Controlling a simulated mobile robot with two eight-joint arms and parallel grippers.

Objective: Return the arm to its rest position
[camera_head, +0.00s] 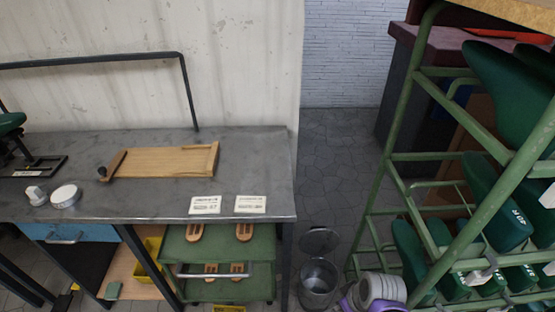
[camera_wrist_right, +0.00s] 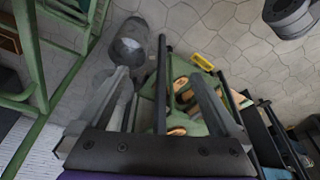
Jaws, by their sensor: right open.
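My right gripper (camera_wrist_right: 158,76) shows in the right wrist view with its two grey fingers apart and nothing between them. It points down toward the floor, with the metal bin and the green shelf trolley beyond it. In the head view, a grey and purple part of my right arm (camera_head: 378,292) shows at the bottom, between the bin and the green rack. The right gripper itself is not visible in the head view. My left arm and gripper are not in view.
A metal workbench (camera_head: 255,165) holds a wooden board (camera_head: 165,162) and two white cards. Under it stands a green trolley (camera_head: 235,250) with wooden soles. A metal bin (camera_head: 318,278) stands on the floor. A green rack (camera_head: 405,185) with green shoe lasts is close at right.

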